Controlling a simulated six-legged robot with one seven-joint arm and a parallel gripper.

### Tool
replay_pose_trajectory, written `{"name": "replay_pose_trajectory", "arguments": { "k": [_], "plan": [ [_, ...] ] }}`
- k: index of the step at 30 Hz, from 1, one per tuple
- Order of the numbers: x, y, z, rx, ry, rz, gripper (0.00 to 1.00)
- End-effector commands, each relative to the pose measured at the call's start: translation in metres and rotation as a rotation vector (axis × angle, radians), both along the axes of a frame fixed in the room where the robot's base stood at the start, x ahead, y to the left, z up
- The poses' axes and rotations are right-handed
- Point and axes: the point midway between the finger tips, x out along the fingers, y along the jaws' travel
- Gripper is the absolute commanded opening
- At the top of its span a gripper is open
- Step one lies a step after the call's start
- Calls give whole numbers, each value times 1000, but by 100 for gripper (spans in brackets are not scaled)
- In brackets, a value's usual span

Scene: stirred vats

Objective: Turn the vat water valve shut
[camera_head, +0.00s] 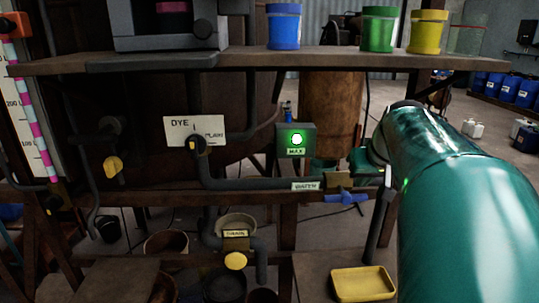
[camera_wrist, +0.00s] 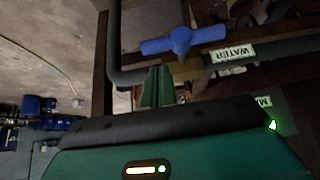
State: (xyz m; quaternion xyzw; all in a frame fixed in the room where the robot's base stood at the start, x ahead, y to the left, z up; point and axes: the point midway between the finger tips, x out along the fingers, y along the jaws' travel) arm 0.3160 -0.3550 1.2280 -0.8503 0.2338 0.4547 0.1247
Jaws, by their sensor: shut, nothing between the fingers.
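The water valve has a blue T-shaped handle (camera_head: 346,198) on the dark pipe, right of the "WATER" label (camera_head: 305,186). The handle lies roughly level across the picture. In the wrist view, which is upside down, the blue handle (camera_wrist: 183,41) and the label (camera_wrist: 233,54) show near the top. My gripper (camera_wrist: 159,68) shows there as two green fingers closed together with nothing between them. Their tips appear just below the handle in that picture; I cannot tell if they touch it. In the head view my teal arm fills the right side, and the fingertips are not clear.
A green-lit "MAX" box (camera_head: 296,140) stands above the pipe. The shelf (camera_head: 250,58) above holds coloured pots. A yellow tray (camera_head: 363,283) sits low, below the water valve.

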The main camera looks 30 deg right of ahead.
Motion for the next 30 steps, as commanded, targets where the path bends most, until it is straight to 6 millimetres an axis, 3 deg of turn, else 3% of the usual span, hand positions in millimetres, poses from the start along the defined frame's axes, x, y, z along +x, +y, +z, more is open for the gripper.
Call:
{"name": "replay_pose_trajectory", "arguments": {
  "k": [6,30],
  "plan": [
    [-3,1,-14,-1,-1,1,0],
    [5,-1,-16,39,-23,0,0]
  ]
}}
